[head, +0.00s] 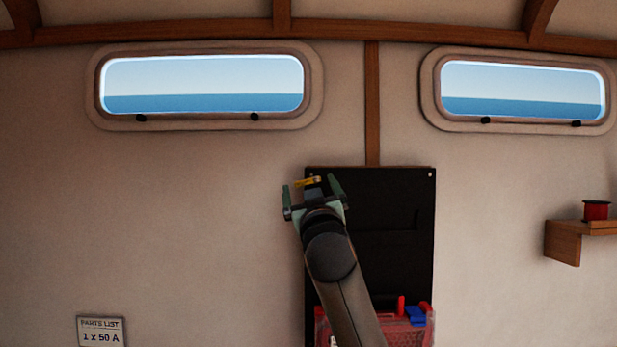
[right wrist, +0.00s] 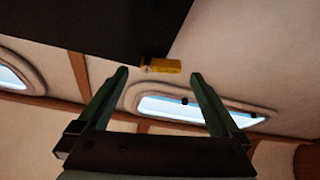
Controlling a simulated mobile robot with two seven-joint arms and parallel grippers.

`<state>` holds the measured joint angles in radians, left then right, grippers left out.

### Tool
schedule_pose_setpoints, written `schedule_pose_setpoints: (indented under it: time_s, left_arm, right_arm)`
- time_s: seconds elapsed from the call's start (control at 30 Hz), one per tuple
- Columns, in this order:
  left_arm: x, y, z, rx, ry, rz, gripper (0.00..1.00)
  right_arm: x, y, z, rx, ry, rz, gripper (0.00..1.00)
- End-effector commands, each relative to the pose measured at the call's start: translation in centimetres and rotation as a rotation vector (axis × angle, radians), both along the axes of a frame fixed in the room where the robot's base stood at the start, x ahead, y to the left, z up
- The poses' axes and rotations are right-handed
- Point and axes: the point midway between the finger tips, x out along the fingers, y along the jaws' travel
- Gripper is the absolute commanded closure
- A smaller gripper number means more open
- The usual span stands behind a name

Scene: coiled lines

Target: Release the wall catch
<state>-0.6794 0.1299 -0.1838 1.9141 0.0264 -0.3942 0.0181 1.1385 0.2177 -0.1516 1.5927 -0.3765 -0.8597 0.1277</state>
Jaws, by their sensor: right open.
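The wall catch (head: 306,182) is a small yellow piece at the top left corner of a black panel (head: 395,200) on the wall. In the right wrist view the catch (right wrist: 165,66) lies crosswise at the panel's edge. My right gripper (head: 311,190) is open in front of that corner. In the right wrist view my right gripper (right wrist: 160,75) has its fingertips on either side of the catch, with nothing gripped. I cannot tell how far the catch is from the fingertips. My arm hides the panel's lower left part. My left gripper is not in view.
A red mesh bin (head: 420,328) with red and blue items is at the panel's foot. A wooden shelf (head: 563,243) with a red spool (head: 596,210) is at right. Bare wall (head: 200,220) lies left of the panel.

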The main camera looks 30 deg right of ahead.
Motion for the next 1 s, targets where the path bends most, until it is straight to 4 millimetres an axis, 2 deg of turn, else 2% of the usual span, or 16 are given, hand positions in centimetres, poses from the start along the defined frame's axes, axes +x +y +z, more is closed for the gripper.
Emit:
schedule_pose_setpoints:
  time_s: [0.2,0.53,1.0]
  left_arm:
    - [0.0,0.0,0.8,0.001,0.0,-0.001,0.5]
    - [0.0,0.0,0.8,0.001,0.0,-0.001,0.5]
    - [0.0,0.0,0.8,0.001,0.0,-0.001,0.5]
  right_arm:
    - [1.5,-0.5,0.7,-0.001,0.0,0.0,0.0]
    - [1.7,-0.6,0.7,0.0,0.0,0.001,0.0]
    - [1.7,-0.6,0.7,0.0,0.0,0.001,0.52]
